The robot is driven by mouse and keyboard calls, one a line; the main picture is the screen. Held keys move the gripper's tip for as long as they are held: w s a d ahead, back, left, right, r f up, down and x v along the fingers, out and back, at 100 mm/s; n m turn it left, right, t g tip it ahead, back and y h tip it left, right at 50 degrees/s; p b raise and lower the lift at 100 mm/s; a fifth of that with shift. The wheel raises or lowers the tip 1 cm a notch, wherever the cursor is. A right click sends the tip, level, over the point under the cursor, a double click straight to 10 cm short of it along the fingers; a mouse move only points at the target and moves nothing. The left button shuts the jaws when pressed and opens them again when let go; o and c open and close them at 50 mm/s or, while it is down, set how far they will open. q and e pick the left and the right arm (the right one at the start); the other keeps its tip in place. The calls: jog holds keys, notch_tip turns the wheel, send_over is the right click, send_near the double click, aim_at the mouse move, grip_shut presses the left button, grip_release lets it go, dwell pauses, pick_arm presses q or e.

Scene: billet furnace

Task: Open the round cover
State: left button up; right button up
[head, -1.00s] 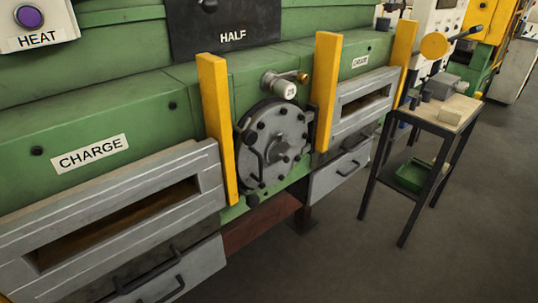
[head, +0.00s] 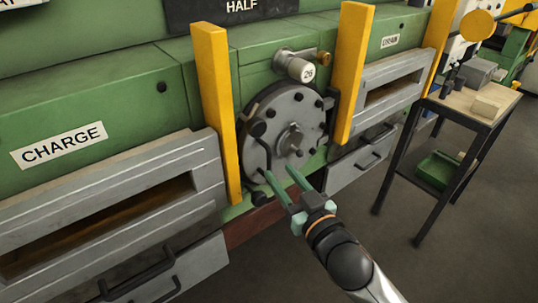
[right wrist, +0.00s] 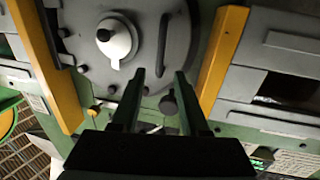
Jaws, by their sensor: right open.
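The round cover (head: 288,110) is a grey bolted disc on the green furnace front, with a hub (head: 291,139) at its middle. It sits flat against its opening and looks shut. A dark bar handle (right wrist: 163,45) stands on the cover, on its left side in the head view. My right gripper (head: 279,171) is open and empty, in front of the lower part of the cover. In the right wrist view its fingers (right wrist: 160,75) point toward the handle, apart from it. My left gripper is not in view.
Yellow posts (head: 215,110) (head: 355,75) flank the cover. A cylinder marked 26 (head: 300,68) juts out above it. Slots with drawers lie on both sides. A small table (head: 455,108) with blocks stands at the right; the floor before it is clear.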

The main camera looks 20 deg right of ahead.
aim_at(270, 159)
jog(key=w, duration=0.4)
jog(key=w+a, duration=0.1)
jog(key=w, duration=0.2)
jog(key=shift+s, duration=0.1)
grip_shut()
dwell(1.3)
